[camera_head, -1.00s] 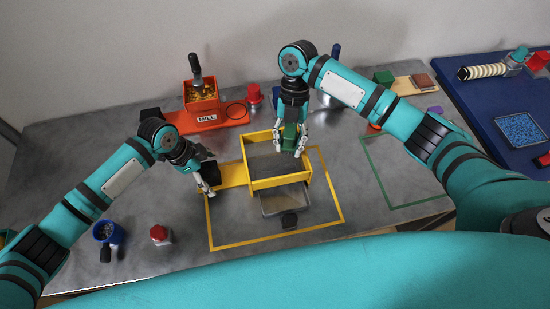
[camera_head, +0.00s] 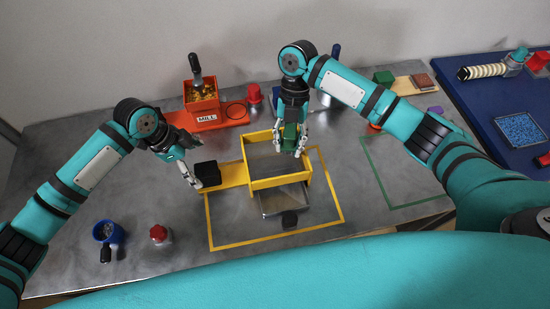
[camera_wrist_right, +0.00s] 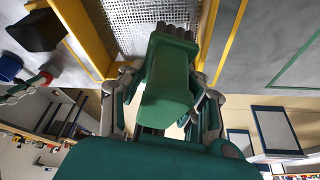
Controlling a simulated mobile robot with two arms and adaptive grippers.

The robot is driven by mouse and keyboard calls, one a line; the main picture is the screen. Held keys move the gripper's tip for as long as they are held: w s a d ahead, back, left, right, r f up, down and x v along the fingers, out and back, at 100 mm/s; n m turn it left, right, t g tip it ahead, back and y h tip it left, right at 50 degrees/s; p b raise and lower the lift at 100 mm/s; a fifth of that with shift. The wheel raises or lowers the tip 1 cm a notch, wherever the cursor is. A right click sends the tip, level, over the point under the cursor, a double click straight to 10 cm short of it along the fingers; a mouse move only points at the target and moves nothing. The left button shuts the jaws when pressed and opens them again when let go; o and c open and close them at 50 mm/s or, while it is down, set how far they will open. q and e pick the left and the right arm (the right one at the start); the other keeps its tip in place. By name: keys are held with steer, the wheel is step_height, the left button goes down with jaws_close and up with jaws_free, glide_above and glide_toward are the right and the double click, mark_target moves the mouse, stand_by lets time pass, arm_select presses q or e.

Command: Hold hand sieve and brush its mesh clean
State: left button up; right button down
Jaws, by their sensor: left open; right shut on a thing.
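The hand sieve (camera_head: 250,166) has a yellow box frame and a yellow arm ending in a black handle (camera_head: 207,174) at its left. Its perforated mesh (camera_wrist_right: 130,22) shows in the right wrist view. My right gripper (camera_head: 292,146) is shut on a green brush (camera_wrist_right: 168,80), held upright at the sieve's back right. The brush's dark bristle end is over the mesh in the right wrist view; I cannot tell whether it touches. My left gripper (camera_head: 190,180) is open just left of the black handle, apart from it and holding nothing.
A grey pan (camera_head: 285,199) with a black grip sits under the sieve, inside a yellow floor outline. The green-outlined area at right is largely clear.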

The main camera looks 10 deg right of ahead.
arm_select(q)
steer(key=shift+a+r, duration=0.1)
steer(key=shift+r, duration=0.3)
steer(key=shift+r, duration=0.1)
steer(key=v, duration=1.1)
steer(key=shift+a+r, duration=0.2)
steer(key=shift+r, duration=0.15)
